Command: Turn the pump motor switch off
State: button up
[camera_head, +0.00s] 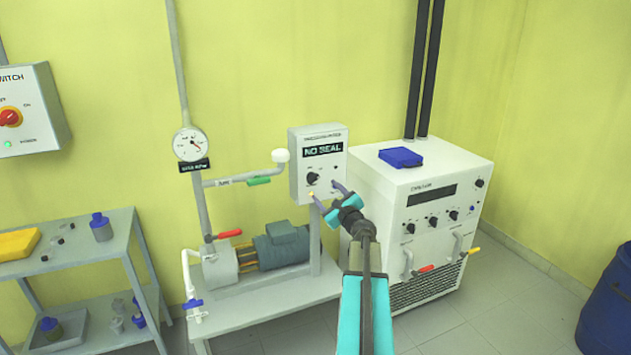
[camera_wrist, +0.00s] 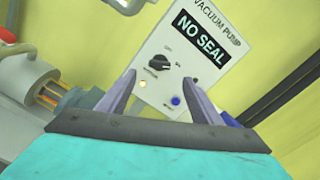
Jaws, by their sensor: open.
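A black rotary knob (camera_head: 312,178) sits on the front of a white vacuum pump box (camera_head: 303,142) whose display reads NO SEAL. I take it for the pump motor switch. The knob also shows in the wrist view (camera_wrist: 159,61), between my fingertips in the picture; small labels lie around it, and its pointer direction is too small to read surely. My gripper (camera_head: 325,191) is open and empty, facing the panel from in front. In the wrist view its two fingers (camera_wrist: 159,72) stand apart on either side of the knob. I cannot tell whether they touch the panel.
A motor and pump (camera_head: 281,248) stand on a bench below the box. A white chiller (camera_head: 435,190) with a blue item (camera_head: 400,157) stands right. Another switch box (camera_head: 40,105) with a red knob (camera_head: 10,117) hangs far left, above a grey shelf (camera_head: 125,225).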

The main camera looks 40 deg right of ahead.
aim_at(315, 180)
jog(key=shift+p+x, duration=1.1)
jog(key=shift+x, duration=4.2)
jog(key=shift+c, duration=0.2)
jog(key=c, duration=1)
jog(key=shift+s+d, duration=0.1)
jog(key=shift+d, duration=0.05)
